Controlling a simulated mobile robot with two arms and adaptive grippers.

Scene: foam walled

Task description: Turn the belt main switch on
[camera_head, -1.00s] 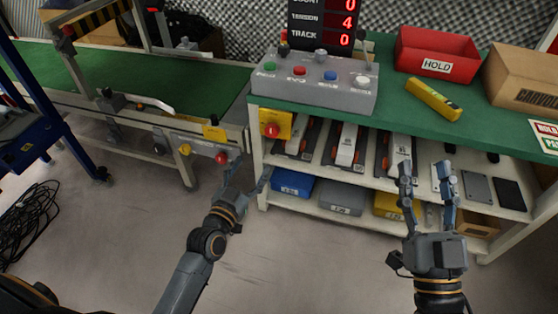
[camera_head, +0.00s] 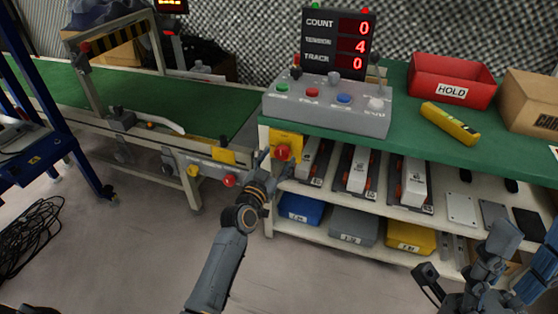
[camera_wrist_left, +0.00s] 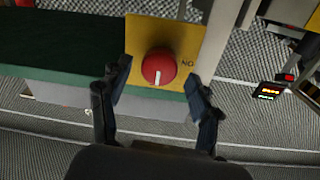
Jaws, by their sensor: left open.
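The belt main switch is a red round knob (camera_head: 283,153) on a yellow plate (camera_head: 289,139), at the left end of the green bench. In the left wrist view the knob (camera_wrist_left: 159,67) shows a white mark at its lower side, and a label stands at the plate's right edge. My left gripper (camera_head: 268,163) is open just in front of the switch. In the left wrist view its fingers (camera_wrist_left: 157,88) stand apart on either side of the knob's lower part, with no clear contact. My right gripper (camera_head: 522,240) is at the lower right, partly cut off, its fingers apart.
Left of the switch, the conveyor frame carries another red knob (camera_head: 229,180) and a yellow one (camera_head: 193,170). A grey button box (camera_head: 330,105) and a red HOLD bin (camera_head: 451,82) stand on the bench. Shelves with tools and bins lie below. The floor in front is clear.

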